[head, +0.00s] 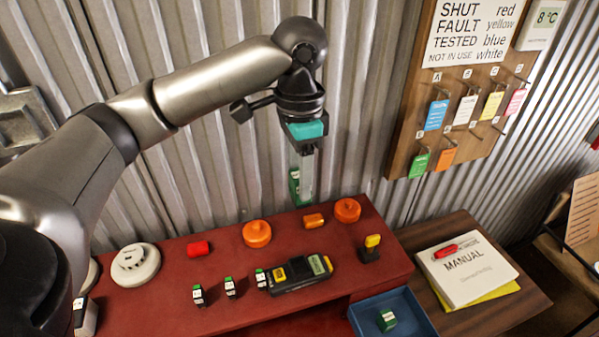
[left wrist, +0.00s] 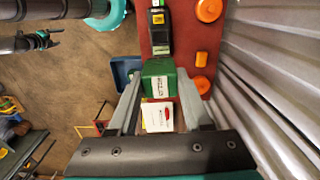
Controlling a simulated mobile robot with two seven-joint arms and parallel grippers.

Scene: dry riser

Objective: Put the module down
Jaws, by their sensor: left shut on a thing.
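My left gripper (head: 300,178) hangs fingers-down in front of the corrugated wall, near the back edge of the red bench top (head: 225,307). It is shut on a green module (head: 294,187), which seems held in the air. In the left wrist view the module (left wrist: 160,78) sits between the fingertips, its white label showing. Another green block (head: 387,319) lies in the blue tray (head: 422,325). The tray also shows in the left wrist view (left wrist: 122,72). A dark jointed shape, maybe my right gripper (left wrist: 48,39), is too small to read.
On the bench are orange domes (head: 257,234) (head: 347,210), a black tester (head: 298,274), a red cylinder (head: 198,248), a yellow-topped switch (head: 371,247) and small labelled blocks. A manual (head: 468,272) lies to the right. A tag board (head: 455,110) hangs on the wall.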

